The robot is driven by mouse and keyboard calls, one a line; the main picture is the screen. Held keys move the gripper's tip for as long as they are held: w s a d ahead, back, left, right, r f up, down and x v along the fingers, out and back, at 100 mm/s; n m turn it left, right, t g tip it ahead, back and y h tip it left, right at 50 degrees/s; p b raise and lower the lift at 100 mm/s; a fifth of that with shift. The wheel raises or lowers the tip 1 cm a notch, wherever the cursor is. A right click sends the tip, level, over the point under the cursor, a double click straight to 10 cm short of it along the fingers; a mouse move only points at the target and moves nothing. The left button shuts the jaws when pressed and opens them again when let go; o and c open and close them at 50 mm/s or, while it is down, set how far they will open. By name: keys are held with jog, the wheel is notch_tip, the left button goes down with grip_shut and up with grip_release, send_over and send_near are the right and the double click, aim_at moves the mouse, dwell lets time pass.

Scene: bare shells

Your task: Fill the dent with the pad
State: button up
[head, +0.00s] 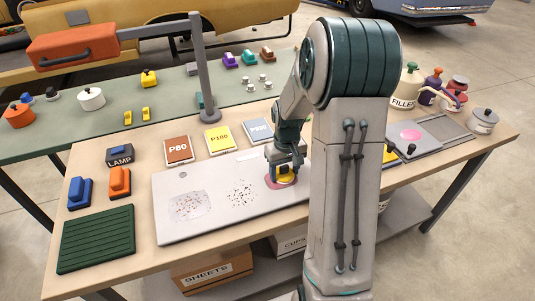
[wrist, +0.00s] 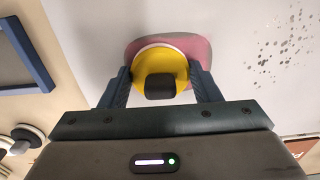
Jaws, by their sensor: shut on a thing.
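My gripper (wrist: 160,92) is shut on a round yellow pad (wrist: 178,62) with a dark knob, one finger on each side. The pad is over a pink patch (wrist: 198,46) on the pale grey panel (wrist: 235,20); the patch shows around its rim. I cannot tell whether the pad touches the surface. In the head view my gripper (head: 283,174) and the yellow pad (head: 287,179) are at the panel's right end, partly hidden by my arm. The dent itself is not visible under the pink and the pad.
On the panel (head: 200,225) are a scuffed patch (head: 187,206) and black specks (head: 241,193). Sandpaper packs (head: 178,150) lie behind it. A lamp switch (head: 120,155), blue and orange blocks (head: 120,182) and a green ribbed mat (head: 97,240) are left. A filler pot (head: 408,88) stands right.

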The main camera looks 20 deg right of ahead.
aim_at(265, 184)
jog(key=shift+d+p, duration=0.3)
jog(key=shift+d, duration=1.65)
jog(key=shift+a, duration=0.1)
jog(key=shift+s+a+b, duration=0.1)
jog(key=shift+a+b, duration=0.6)
jog(key=shift+a, duration=3.95)
jog(key=shift+a+r, duration=0.15)
jog(key=shift+a, duration=0.15)
notch_tip(265, 184, up, 8)
jog(key=p, duration=0.5)
jog(key=shift+d, duration=0.1)
